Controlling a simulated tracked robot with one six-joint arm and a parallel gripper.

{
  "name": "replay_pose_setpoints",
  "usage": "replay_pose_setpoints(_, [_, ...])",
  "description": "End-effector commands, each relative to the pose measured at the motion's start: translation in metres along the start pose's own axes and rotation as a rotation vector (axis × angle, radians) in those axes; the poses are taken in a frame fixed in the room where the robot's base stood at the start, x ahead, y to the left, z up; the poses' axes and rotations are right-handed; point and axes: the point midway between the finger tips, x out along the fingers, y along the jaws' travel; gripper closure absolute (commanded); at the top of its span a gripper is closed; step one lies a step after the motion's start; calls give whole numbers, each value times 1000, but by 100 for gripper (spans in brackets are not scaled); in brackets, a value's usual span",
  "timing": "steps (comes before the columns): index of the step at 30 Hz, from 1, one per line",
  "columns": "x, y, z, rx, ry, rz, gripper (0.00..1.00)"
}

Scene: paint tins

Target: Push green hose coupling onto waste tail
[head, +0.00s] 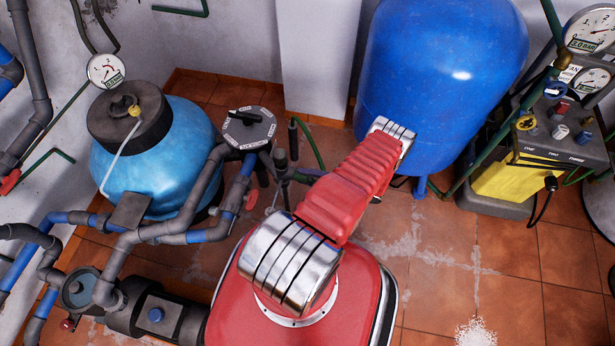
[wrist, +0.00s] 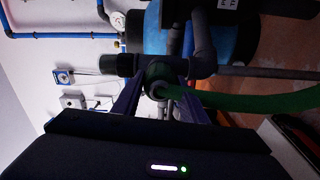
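In the wrist view the two fingers of my gripper (wrist: 158,97) close from both sides on the green hose coupling (wrist: 160,71). A grey ring and the green hose (wrist: 255,101) show at its near side, and the hose runs off to the right. Just beyond the coupling is a grey pipe with a dark end (wrist: 108,65), which looks like the waste tail. I cannot tell whether the coupling touches it or sits on it. In the head view a dark upright stub (head: 293,138) stands behind my arm, with green hose (head: 309,146) beside it. My fingers are not clear there.
A light blue filter vessel (head: 165,150), its grey valve head (head: 248,128) and grey pipes stand at left. A tall blue tank (head: 440,80) is behind my arm. A yellow and black unit (head: 510,178) with gauges is at right. Tiled floor (head: 450,260) at front right is mostly clear.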

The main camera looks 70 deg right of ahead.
Motion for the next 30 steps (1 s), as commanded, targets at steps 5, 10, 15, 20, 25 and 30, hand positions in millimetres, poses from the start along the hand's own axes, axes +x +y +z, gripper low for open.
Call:
replay_pose_setpoints(5, [0,0,0,0,0,0,48])
replay_pose_setpoints(10, [0,0,0,0,0,0,43])
replay_pose_setpoints(15, [-1,0,0,0,-1,0,43])
replay_pose_setpoints(20, [-9,0,0,0,-2,0,43])
replay_pose_setpoints(25, [-30,-1,1,-1,-4,-1,43])
replay_pose_setpoints(30, [-59,-1,0,-2,-4,0,43])
